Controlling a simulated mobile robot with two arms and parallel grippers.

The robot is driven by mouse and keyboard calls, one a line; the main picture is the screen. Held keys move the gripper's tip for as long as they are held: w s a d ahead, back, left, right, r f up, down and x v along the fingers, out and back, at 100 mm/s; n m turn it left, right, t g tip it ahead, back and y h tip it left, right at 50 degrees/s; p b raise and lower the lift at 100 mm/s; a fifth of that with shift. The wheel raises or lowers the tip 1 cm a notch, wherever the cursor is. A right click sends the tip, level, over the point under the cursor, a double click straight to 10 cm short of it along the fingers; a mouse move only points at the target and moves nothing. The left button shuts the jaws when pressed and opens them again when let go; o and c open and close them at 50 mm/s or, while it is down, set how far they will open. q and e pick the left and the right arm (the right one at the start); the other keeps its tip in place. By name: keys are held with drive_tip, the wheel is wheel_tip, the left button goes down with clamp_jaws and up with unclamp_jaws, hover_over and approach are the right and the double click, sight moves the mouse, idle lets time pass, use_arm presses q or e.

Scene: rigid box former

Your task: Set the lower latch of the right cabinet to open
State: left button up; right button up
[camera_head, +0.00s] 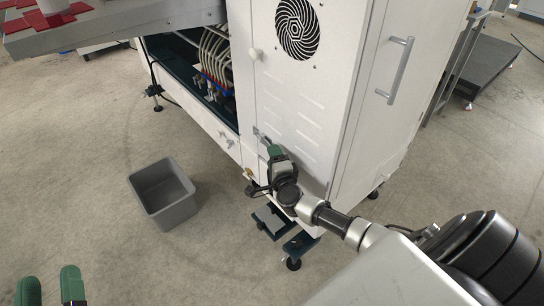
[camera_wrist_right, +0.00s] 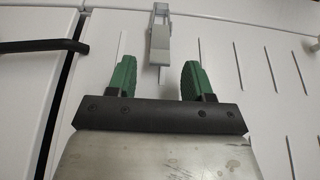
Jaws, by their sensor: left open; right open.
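The lower latch (camera_head: 261,136) is a small light-grey lever on the left edge of the white vented door of the right cabinet (camera_head: 298,88). In the right wrist view the latch (camera_wrist_right: 160,36) is a pale upright piece beside a door seam. My right gripper (camera_head: 272,150) is close to the latch. In its wrist view its green fingers (camera_wrist_right: 158,72) are open, with the latch just ahead of the gap between them. I see no contact. The latch's exact setting is hard to tell. My left gripper (camera_head: 49,286) is open and empty at the bottom left, far from the cabinet.
A white knob (camera_head: 255,54) sits higher on the same door edge. A black handle (camera_wrist_right: 45,46) shows left of the latch. A grey bin (camera_head: 162,193) stands on the floor, left of the cabinet. The side panel has a grey handle (camera_head: 395,70). Floor around the bin is clear.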

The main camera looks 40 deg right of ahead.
use_arm(q)
drive_tip(key=shift+s+d+r+t+h+b, duration=0.15)
drive_tip(key=shift+s+r+t+h, duration=0.15)
drive_tip(key=shift+r+t, duration=0.3)
drive_tip(key=shift+s+a+r+t+h+b, duration=0.15)
drive_tip(key=shift+s+r+t+h, duration=0.1)
drive_tip(key=shift+r+t, duration=0.3)
use_arm(e)
drive_tip(key=shift+x, duration=1.1)
use_arm(q)
drive_tip(key=shift+d, duration=0.1)
